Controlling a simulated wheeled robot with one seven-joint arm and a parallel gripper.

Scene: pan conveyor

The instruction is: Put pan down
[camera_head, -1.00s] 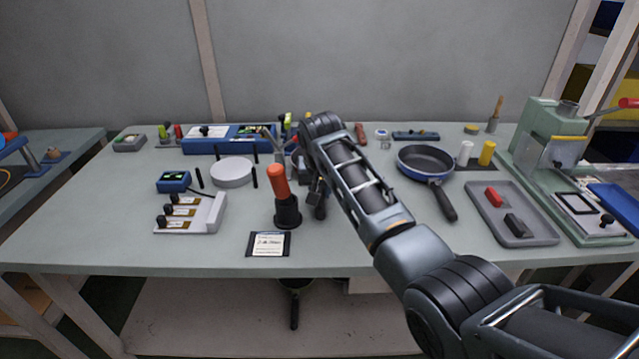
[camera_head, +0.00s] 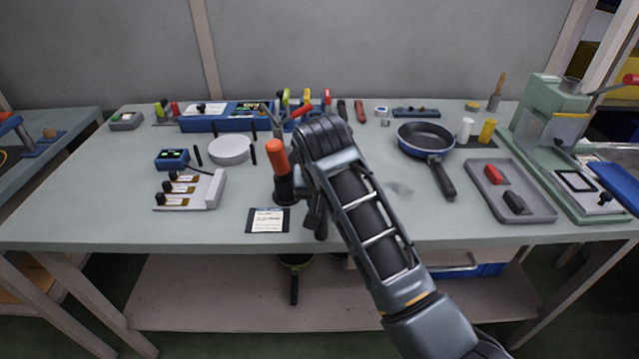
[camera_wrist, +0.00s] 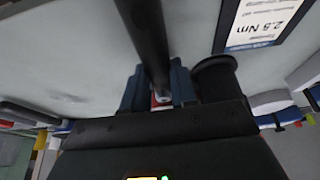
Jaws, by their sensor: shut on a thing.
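An orange-handled tool (camera_head: 277,158) stands upright in a black holder just left of my gripper, behind a printed card (camera_head: 268,220). A grey tray (camera_head: 530,208) and green press (camera_head: 545,120) stand at right. A pan (camera_head: 294,285) shows below the table. Table between arm and blue-rimmed pan is clear.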

